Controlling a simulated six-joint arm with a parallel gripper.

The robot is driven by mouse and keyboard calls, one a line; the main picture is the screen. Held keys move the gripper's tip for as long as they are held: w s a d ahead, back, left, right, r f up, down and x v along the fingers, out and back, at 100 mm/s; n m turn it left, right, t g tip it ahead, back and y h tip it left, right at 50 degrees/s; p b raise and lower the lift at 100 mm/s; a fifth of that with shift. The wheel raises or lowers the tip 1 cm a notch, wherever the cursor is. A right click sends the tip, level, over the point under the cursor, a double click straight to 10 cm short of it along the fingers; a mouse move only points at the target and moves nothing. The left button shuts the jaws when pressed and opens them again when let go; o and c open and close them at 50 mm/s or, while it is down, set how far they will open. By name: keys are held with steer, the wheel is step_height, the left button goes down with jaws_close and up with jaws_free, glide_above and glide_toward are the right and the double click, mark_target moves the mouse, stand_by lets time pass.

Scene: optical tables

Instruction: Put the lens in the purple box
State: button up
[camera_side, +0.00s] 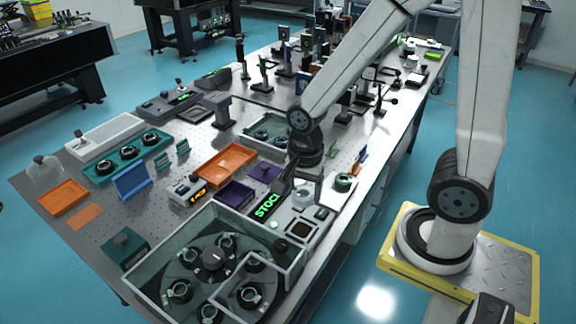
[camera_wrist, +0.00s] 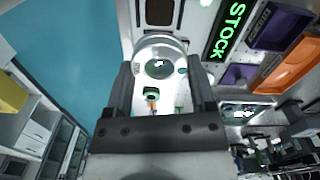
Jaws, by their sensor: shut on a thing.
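The lens (camera_wrist: 160,62) is a clear round piece between the two dark fingers of my gripper (camera_wrist: 162,76) in the wrist view. My gripper (camera_side: 301,186) is shut on it, beside the STOCK sign in the side view. The gripper largely hides the lens in the side view. The purple box (camera_side: 236,194) is an open tray left of my gripper, between the orange tray and the STOCK sign. It also shows at the upper right of the wrist view (camera_wrist: 279,27). A flat purple piece (camera_side: 264,172) lies behind it.
The glass-walled carousel (camera_side: 212,257) stands in front, with several mounted pieces. The lit STOCK sign (camera_side: 268,205) is between my gripper and the purple box. An orange tray (camera_side: 228,163) lies behind the box. A green-ringed part (camera_side: 344,182) sits near the table's right edge.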

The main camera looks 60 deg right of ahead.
stand_by(0.7)
steer(key=w+f+n, duration=0.1)
steer(key=w+n, duration=1.1)
steer(key=n, duration=0.3)
steer(key=shift+w+d+f+n, duration=0.2)
steer(key=shift+w+n, duration=0.1)
steer(key=shift+n, duration=0.1)
steer(key=shift+s, duration=0.1)
stand_by(0.4)
steer(key=s+m, duration=0.4)
steer(key=m, duration=0.1)
steer(key=s+r+m, duration=0.1)
steer(key=s+m, duration=0.3)
steer(key=m, duration=0.1)
steer(key=s+m, duration=0.4)
steer(key=m, duration=0.1)
steer(key=shift+s+a+r+m, duration=0.2)
steer(key=shift+m, duration=0.2)
